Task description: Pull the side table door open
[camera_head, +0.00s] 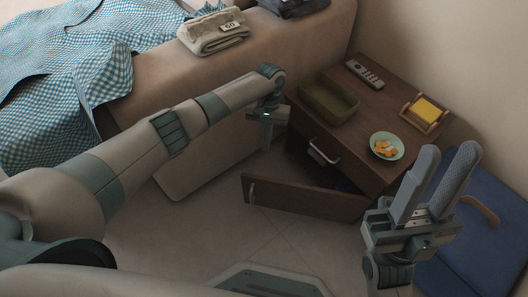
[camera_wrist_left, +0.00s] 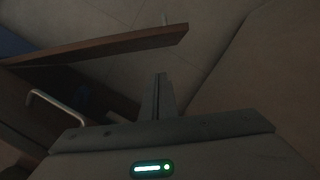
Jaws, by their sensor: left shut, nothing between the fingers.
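The brown side table (camera_head: 378,88) stands against the wall. Its lower door (camera_head: 305,199) stands swung out from the body, with a pale handle (camera_head: 252,191) near its free end. The door also shows in the left wrist view (camera_wrist_left: 105,46). Above it is a drawer with a metal handle (camera_head: 322,153). My left gripper (camera_head: 266,143) is shut and empty, pointing down by the table's left front corner, apart from the door. Its fingers (camera_wrist_left: 160,92) show in the wrist view. My right gripper (camera_head: 449,152) is open and empty, in front of the table's right side. The cabinet's inside is mostly hidden.
On the table are an olive tray (camera_head: 314,97), a remote (camera_head: 364,74), a green bowl (camera_head: 374,142) with orange pieces and a wooden holder (camera_head: 424,112) with a yellow item. A blue case (camera_head: 470,245) lies at the right. The bed (camera_head: 190,80) is at the left.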

